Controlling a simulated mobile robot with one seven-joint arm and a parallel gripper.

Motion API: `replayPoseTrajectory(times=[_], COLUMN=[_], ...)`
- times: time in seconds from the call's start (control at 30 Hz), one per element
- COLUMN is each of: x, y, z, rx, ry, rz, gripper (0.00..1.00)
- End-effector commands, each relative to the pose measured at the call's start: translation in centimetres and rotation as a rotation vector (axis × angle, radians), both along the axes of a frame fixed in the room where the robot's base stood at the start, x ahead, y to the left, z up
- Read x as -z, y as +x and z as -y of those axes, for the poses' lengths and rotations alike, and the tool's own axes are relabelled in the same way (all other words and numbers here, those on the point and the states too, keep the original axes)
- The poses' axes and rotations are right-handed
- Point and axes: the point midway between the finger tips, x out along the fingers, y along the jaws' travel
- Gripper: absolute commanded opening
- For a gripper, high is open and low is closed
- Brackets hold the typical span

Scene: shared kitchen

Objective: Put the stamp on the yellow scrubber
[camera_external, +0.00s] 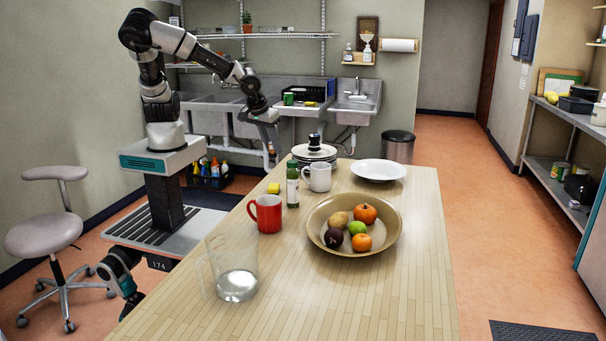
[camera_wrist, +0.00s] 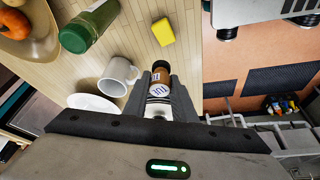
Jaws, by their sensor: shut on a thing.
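The yellow scrubber (camera_external: 273,188) lies on the wooden table near its left edge, beside the green-topped jar. It also shows in the wrist view (camera_wrist: 161,32), with nothing on it. My gripper (camera_wrist: 160,82) is shut on the stamp (camera_wrist: 160,77), a small brown piece with a dark end and a white marked face. In the wrist view the scrubber lies above and apart from the stamp. In the external view my gripper (camera_external: 270,148) is over the far left part of the table, beyond the scrubber; the stamp is too small to make out there.
The green-topped jar (camera_external: 292,185) and white mug (camera_external: 319,177) stand close to the scrubber. A red mug (camera_external: 267,214) and glass pitcher (camera_external: 236,270) are nearer the camera.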

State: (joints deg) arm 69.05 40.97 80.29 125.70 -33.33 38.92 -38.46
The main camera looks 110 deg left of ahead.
Motion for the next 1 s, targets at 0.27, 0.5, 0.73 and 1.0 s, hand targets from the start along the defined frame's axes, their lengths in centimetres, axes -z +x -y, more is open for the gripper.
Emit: replayPoseTrajectory(times=[0.27,0.5,0.73,1.0], x=[4.8,7.4,10.2,11.0], y=[-0.1,0.0,0.0,0.0], z=[-0.1,0.0,0.0,0.1], rx=[-0.001,0.001,0.001,0.002], ry=[0.002,0.001,0.001,-0.001], rz=[-0.002,0.001,-0.001,0.001], gripper=[0.01,0.01,0.01,0.01])
